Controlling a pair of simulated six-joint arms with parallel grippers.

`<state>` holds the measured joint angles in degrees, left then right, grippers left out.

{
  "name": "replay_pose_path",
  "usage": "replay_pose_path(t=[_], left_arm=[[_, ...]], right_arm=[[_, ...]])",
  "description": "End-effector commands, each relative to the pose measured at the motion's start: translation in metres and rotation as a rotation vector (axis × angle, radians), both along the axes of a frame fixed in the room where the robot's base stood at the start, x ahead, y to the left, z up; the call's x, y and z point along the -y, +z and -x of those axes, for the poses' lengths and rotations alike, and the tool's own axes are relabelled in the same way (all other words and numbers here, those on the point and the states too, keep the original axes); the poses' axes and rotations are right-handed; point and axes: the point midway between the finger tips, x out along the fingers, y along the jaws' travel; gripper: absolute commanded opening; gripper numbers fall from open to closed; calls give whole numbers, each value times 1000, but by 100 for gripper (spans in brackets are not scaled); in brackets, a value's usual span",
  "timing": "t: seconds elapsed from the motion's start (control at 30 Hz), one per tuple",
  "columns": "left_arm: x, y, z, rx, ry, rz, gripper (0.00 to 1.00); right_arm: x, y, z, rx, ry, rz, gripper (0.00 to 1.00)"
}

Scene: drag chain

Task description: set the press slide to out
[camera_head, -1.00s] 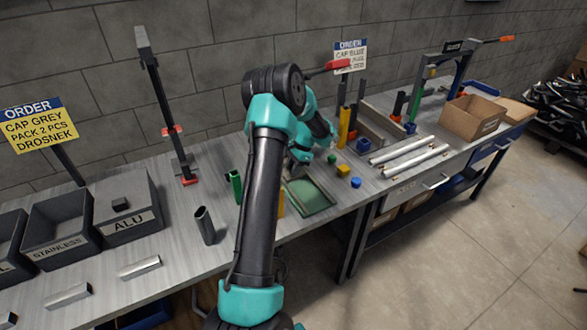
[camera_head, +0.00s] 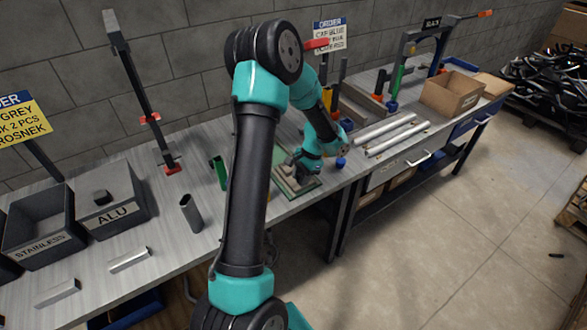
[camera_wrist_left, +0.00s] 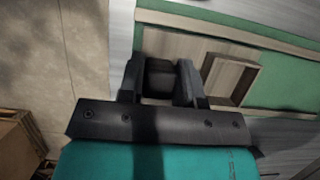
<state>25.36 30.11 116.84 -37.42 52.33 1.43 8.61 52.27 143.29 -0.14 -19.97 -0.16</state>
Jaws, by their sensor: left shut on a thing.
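My left gripper (camera_head: 289,163) is low at the green-topped tray (camera_head: 282,186) near the front edge of the bench. In the left wrist view the fingers (camera_wrist_left: 160,84) are shut on a small dark block (camera_wrist_left: 159,76), which looks like a knob or handle. A wooden frame with a square recess (camera_wrist_left: 232,77) and a green surface (camera_wrist_left: 285,78) lie just beyond the fingers. I cannot tell for sure which part is the press slide, or its position. A red lever (camera_head: 316,43) shows behind my arm. My right gripper is not in view.
A grey tube (camera_head: 191,213) and a green part (camera_head: 218,172) stand left of my arm. The ALU bin (camera_head: 112,214) is further left. Silver rods (camera_head: 390,135) and a cardboard box (camera_head: 451,94) are on the right. A dark post (camera_head: 138,90) stands behind.

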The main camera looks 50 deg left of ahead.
Motion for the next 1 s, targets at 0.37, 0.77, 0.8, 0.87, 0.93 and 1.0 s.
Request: replay_pose_path(t=[0.37,0.77,0.8,0.87,0.93,1.0], left_arm=[[8,0,1,-1,1,3,0],[6,0,0,-1,0,1,57],[6,0,0,0,0,1,57],[6,0,0,0,0,1,57],[6,1,0,0,0,0,57],[6,3,-1,1,0,0,57]], right_arm=[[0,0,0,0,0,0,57],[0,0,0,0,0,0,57],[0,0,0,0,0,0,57],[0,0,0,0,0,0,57],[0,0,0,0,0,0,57],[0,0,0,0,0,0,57]])
